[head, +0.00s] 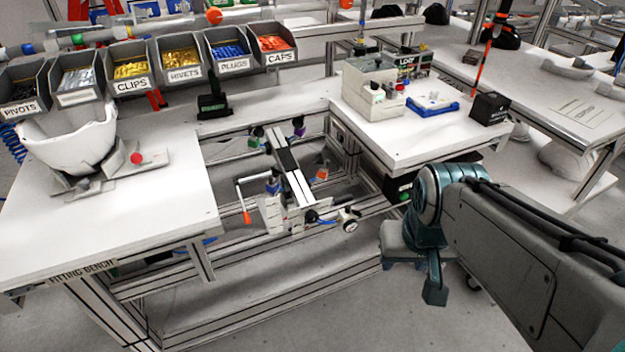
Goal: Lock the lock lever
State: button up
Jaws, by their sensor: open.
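A white clamp fixture (290,180) with a sloping dark-striped rail stands in the gap between the two white benches. On its left is a thin white lever with an orange tip (247,217), which hangs down. A small white round knob (349,213) is at its front right. I cannot tell for sure which of these is the lock lever, or whether it is locked. My gripper (413,281) is low at the right, below the teal wrist joint, with its fingers apart. It is clear of the fixture and seems empty; my arm partly hides it.
The fitting bench (165,225) on the left bears a white helmet shell (72,138) in a grey cradle with a red knob (137,158). Labelled bins (130,70) line the back. The right bench (420,140) holds a beige machine (372,85) and a blue tray (432,106). The floor in front is clear.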

aim_at(247, 219)
jog(key=z, duration=2.7)
jog(key=k, duration=0.95)
jog(key=u, duration=1.9)
